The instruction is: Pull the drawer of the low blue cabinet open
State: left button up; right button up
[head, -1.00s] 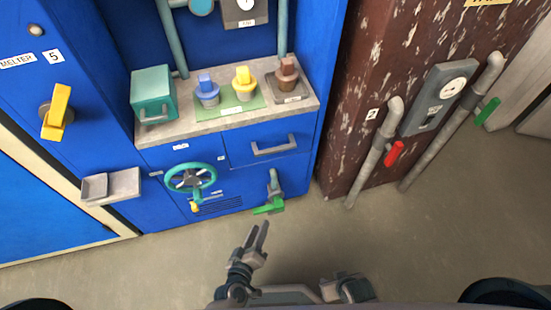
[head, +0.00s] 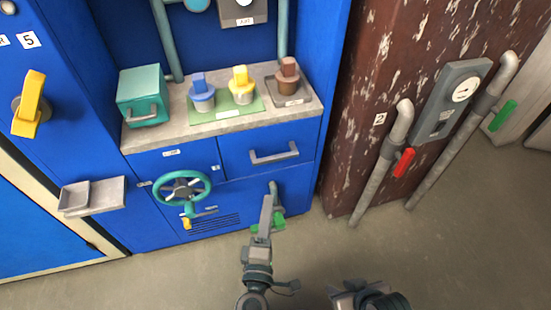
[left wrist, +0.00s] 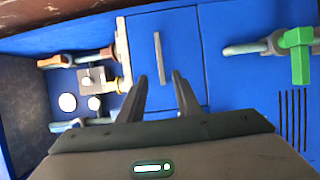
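The low blue cabinet (head: 306,195) stands ahead under a grey worktop. Its drawer (head: 238,157), at the upper right of its front, is shut, with a straight grey bar handle (head: 274,156). In the left wrist view the drawer front (left wrist: 190,60) and its handle (left wrist: 158,58) show ahead of the fingers, with the handle upright in the picture. My left gripper (head: 267,205) is below the drawer in the head view; in the left wrist view its fingers (left wrist: 161,88) are apart and empty, not touching the handle. My right gripper (head: 357,290) is at the bottom edge, its fingers unclear.
A teal handwheel (head: 182,188) and a green-handled tap (head: 280,221), partly behind my left gripper, stick out below the drawer level. A teal box (head: 143,95) and several stoppered cups stand on the worktop (head: 200,129). Pipes with a red lever (head: 404,162) are at right.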

aim_at(275, 161)
pick_arm(q)
jog(key=w+d, duration=0.1)
jog(key=w, duration=0.4)
jog(key=w+d, duration=0.1)
jog(key=w, duration=1.1)
jog(key=shift+w+d+b, duration=0.1)
jog(key=shift+d+b, duration=0.25)
jog(key=shift+d, duration=0.05)
grip_shut()
